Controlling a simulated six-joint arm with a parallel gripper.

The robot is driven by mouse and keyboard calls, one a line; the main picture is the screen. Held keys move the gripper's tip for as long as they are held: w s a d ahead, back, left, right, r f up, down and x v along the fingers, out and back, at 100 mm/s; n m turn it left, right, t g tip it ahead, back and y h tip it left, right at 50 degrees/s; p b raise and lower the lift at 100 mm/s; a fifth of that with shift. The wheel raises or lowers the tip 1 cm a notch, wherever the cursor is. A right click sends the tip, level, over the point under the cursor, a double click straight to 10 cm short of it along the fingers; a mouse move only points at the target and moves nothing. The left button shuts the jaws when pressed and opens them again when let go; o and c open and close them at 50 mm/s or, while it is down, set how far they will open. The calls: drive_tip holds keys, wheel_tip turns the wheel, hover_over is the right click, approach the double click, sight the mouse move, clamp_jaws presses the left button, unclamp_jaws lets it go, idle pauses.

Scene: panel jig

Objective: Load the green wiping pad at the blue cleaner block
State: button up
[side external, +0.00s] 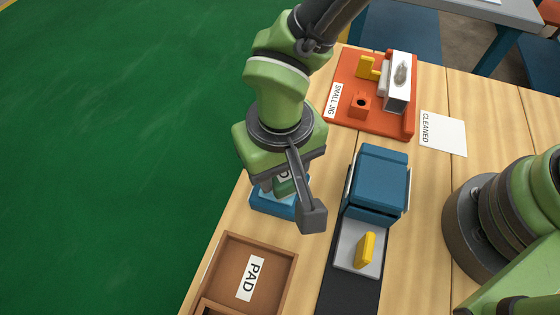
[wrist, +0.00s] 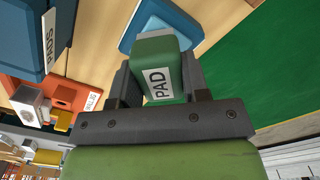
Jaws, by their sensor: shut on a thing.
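The green wiping pad (wrist: 155,72), with a white PAD label and a pale end face, is between the fingers of my gripper (wrist: 158,82). My gripper is shut on it. In the side view, my gripper (side external: 279,184) hides most of the pad, and a small green part (side external: 283,187) shows. The blue cleaner block (side external: 268,206), with a lighter blue top, is on the table directly below the pad. In the wrist view, the block (wrist: 186,25) lies just beyond the pad's pale end. I cannot tell whether pad and block touch.
A brown PAD tray (side external: 223,262) is at the front left. A larger blue fixture (side external: 378,183) with a yellow tab (side external: 365,250) stands to the right. The orange small jig (side external: 345,119) holds a white-faced part (side external: 397,80) at the back, beside a CLEANED card (side external: 450,137).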

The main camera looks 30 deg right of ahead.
drive_tip(key=shift+f, duration=0.4)
idle(1.0)
drive_tip(key=shift+r, duration=3.55)
drive_tip(key=w+d+r, duration=0.2)
drive_tip(key=d+r, duration=0.1)
drive_tip(key=d, duration=1)
drive_tip(key=w+d+r, duration=0.3)
drive_tip(key=d, duration=1.1)
drive_tip(key=shift+w, duration=0.2)
